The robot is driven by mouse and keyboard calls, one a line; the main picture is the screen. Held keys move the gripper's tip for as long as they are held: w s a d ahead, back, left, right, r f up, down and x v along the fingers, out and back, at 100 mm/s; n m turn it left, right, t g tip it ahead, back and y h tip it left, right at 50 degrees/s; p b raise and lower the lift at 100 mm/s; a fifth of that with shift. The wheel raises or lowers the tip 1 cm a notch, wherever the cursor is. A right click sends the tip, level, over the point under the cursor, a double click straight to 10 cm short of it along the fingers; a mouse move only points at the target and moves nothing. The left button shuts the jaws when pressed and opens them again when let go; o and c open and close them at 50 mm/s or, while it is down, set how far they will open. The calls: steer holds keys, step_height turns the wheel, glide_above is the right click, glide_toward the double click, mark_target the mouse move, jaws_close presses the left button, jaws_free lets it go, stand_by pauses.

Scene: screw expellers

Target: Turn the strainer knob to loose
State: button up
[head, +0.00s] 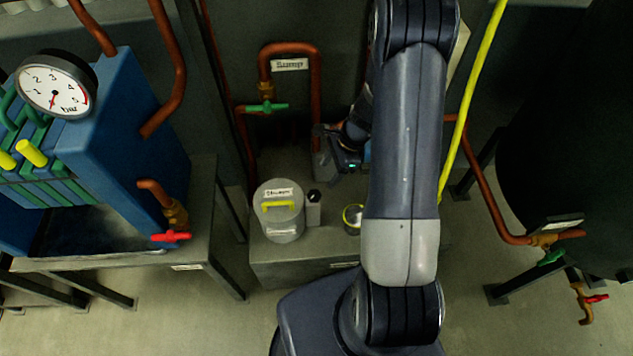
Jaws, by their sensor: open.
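A grey round canister (283,225) stands on the metal bench, with a white label on its lid that is hard to read. A yellow bar handle (278,205) lies across the lid, running left to right; it looks like the strainer knob. My gripper (340,163) is behind and to the right of the canister, apart from the handle. It is open, and I see nothing held in it. My arm hides part of the gripper and the right part of the bench.
A small dark-topped container (314,207) stands right beside the canister. A yellow-rimmed round part (353,216) is by my arm. A copper pipe with a green valve lever (267,107) rises behind. A blue filter press with a gauge (57,85) stands left; a dark tank (570,140) stands right.

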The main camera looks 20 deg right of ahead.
mark_target(315, 194)
steer(key=x, duration=1.1)
steer(key=shift+d+b, duration=0.15)
steer(key=shift+b, duration=0.25)
steer(key=shift+c, duration=0.2)
steer(key=c, duration=1)
steer(key=shift+o, duration=0.2)
steer(key=shift+w+n+g+h+b, duration=0.15)
steer(key=shift+n+g+b, duration=0.45)
steer(key=shift+n, duration=0.75)
steer(key=shift+n+g+h+b, duration=0.15)
steer(key=shift+n+g+b, duration=0.4)
steer(key=shift+n, duration=0.8)
steer(key=o, duration=1)
